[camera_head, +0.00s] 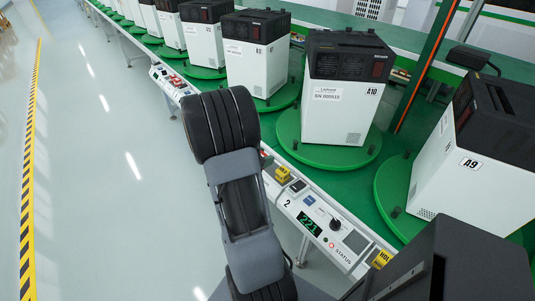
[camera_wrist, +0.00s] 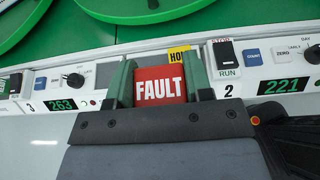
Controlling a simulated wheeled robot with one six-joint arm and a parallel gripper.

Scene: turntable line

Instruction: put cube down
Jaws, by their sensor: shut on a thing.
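In the wrist view, my gripper (camera_wrist: 160,72) is shut on a red cube (camera_wrist: 160,86) with white FAULT lettering. Its two green fingers stand on the left and right sides of the cube. The cube overlaps the white control rail in this view; whether it touches the rail I cannot tell. A yellow block (camera_wrist: 179,53) with "HO" showing sits just behind the red cube, partly hidden by it and the right finger. A yellow block also shows on the rail there (camera_head: 283,173).
White machines with black tops, including A10 (camera_head: 340,100) and A9 (camera_head: 470,160), stand on green turntables. Another yellow block (camera_head: 383,258) sits lower right. Open floor lies left.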

